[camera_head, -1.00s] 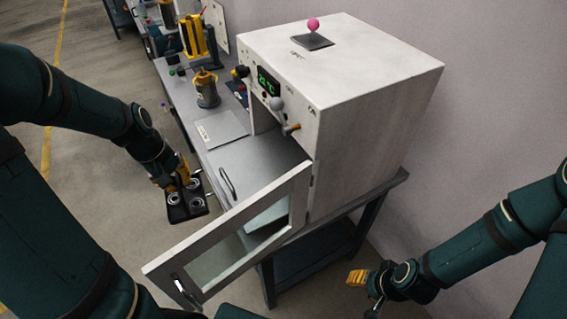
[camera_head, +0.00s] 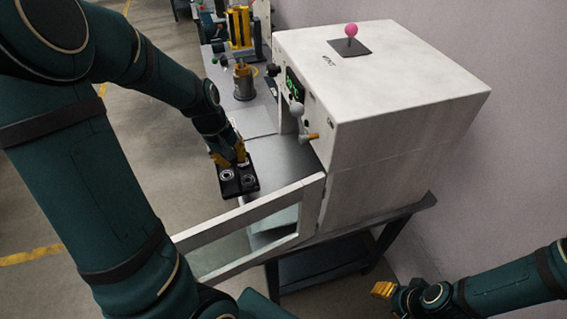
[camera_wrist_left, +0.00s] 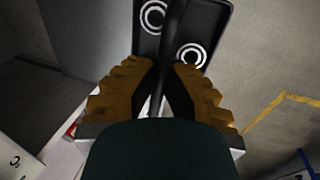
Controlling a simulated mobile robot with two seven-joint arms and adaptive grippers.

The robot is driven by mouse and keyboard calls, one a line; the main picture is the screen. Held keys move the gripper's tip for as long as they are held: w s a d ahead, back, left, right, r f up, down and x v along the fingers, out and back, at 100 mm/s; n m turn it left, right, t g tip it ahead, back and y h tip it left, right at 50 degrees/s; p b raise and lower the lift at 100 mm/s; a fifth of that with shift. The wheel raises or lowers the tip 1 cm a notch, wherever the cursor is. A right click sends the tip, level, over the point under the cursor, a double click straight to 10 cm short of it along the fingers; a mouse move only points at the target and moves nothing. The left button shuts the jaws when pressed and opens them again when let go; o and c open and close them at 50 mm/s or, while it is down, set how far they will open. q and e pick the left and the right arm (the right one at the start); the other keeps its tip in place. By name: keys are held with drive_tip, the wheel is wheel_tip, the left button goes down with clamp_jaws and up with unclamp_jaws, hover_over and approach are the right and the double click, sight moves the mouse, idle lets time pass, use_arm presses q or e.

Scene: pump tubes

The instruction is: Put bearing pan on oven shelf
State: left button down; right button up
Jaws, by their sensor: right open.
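My left gripper (camera_head: 230,158) is shut on the dark bearing pan (camera_head: 240,187), holding it in the air near the front of the oven. The pan has compartments with ring-shaped bearings in them. In the left wrist view the yellow fingers (camera_wrist_left: 162,88) close on a dark bar of the pan (camera_wrist_left: 222,22). The oven (camera_head: 400,110) is a large white box on a bench. Its glazed door (camera_head: 312,192) stands open toward me. The oven's inside and its shelf are hidden from the head view. My right gripper (camera_head: 383,290) is open and empty at the lower right.
The grey bench (camera_head: 285,165) runs along the wall, with a metal canister (camera_head: 244,82) and a yellow device (camera_head: 240,28) farther back. A pink ball on a stalk (camera_head: 351,30) stands on the oven. The open door blocks room in front. Clear floor lies at left.

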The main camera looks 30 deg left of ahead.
use_arm(q)
drive_tip(key=w+d, duration=0.8)
drive_tip(key=w, duration=0.1)
drive_tip(key=shift+s+a+b+x, duration=0.15)
drive_tip(key=shift+b+x, duration=0.2)
drive_tip(key=shift+x, duration=0.7)
drive_tip(key=shift+a+b+x, duration=0.2)
drive_tip(key=shift+b+x, duration=0.1)
drive_tip(key=shift+x, duration=0.8)
drive_tip(key=shift+s+a+b+x, duration=0.15)
drive_tip(key=shift+b+x, duration=0.2)
drive_tip(key=shift+x, duration=0.7)
drive_tip(key=shift+w+d+f, duration=0.2)
drive_tip(key=shift+w+f, duration=0.05)
drive_tip(key=shift+f, duration=0.1)
drive_tip(key=shift+f, duration=0.1)
drive_tip(key=c, duration=1.1)
unclamp_jaws()
drive_tip(key=shift+c, duration=0.2)
drive_tip(key=shift+s, duration=0.1)
